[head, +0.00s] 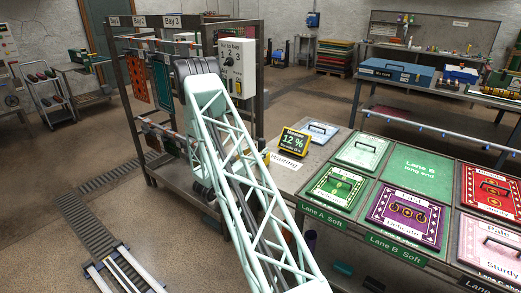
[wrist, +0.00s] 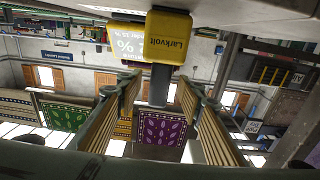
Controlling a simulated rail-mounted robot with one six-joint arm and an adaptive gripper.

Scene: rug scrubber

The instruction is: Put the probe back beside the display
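The display (head: 293,141), a yellow moisture meter reading 12 %, stands on the bench by the "Waiting" label; its screen also shows upside down in the wrist view (wrist: 127,43). In the wrist view a yellow block marked "Larkvolt" (wrist: 168,38) sits above a dark upright stem (wrist: 160,84); I take this to be the probe. My gripper (wrist: 160,90) has two tan ribbed fingers, apart on either side of the stem, with gaps showing. I see no contact. In the head view my gripper is hidden by my arm.
A grey switch box (head: 237,66) and a rack with hanging rugs (head: 138,80) stand close to my arm. The bench at right holds several handled rug panels (head: 408,212). A blue toolbox (head: 397,71) is on a table behind.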

